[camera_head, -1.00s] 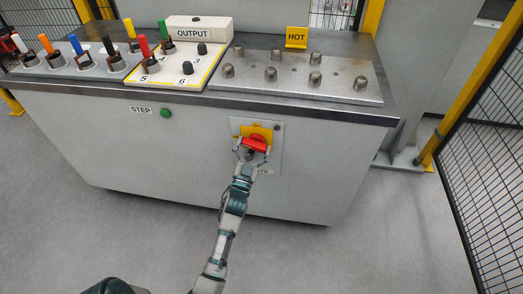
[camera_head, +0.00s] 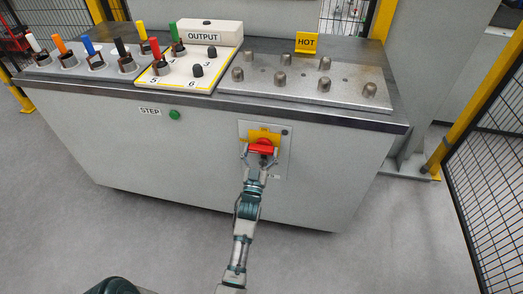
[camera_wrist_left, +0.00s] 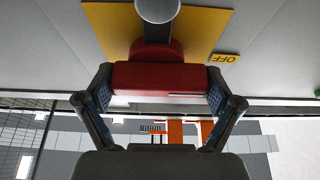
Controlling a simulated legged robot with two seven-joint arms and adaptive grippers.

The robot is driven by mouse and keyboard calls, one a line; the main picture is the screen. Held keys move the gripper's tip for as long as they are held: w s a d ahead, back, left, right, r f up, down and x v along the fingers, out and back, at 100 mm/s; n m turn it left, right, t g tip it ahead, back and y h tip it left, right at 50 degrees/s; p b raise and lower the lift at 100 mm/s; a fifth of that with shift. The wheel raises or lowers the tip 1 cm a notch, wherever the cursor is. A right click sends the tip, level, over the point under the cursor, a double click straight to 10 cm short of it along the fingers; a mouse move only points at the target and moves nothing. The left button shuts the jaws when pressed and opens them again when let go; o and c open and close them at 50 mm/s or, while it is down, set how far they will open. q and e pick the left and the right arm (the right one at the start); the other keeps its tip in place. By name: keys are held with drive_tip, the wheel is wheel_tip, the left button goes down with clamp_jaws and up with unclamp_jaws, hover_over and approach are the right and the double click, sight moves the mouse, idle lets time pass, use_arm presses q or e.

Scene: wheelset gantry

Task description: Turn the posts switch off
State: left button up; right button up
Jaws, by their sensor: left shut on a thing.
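The posts switch has a red handle (camera_head: 262,146) on a yellow plate (camera_head: 264,135), set in a grey panel (camera_head: 284,160) on the cabinet front. My left gripper (camera_head: 261,154) is shut on the red handle. In the left wrist view the handle (camera_wrist_left: 155,77) lies crosswise between the two fingers (camera_wrist_left: 158,88), one at each end. An OFF label (camera_wrist_left: 225,58) is at the right edge of the yellow plate there. The gripper hides the lower part of the switch panel in the head view. My right gripper is not in view.
A green button (camera_head: 175,114) beside a STEP label (camera_head: 150,112) is left on the cabinet front. Mesh fencing (camera_head: 490,150) stands right.

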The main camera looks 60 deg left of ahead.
use_arm(q)
drive_tip(key=shift+w+f, duration=0.1)
drive_tip(key=shift+f, duration=0.3)
drive_tip(key=o, duration=1.4)
drive_tip(key=shift+c, duration=0.2)
drive_tip(key=shift+r, duration=0.1)
drive_tip(key=shift+s+d, duration=0.25)
drive_tip(key=v, duration=1.1)
drive_tip(key=shift+d, duration=0.1)
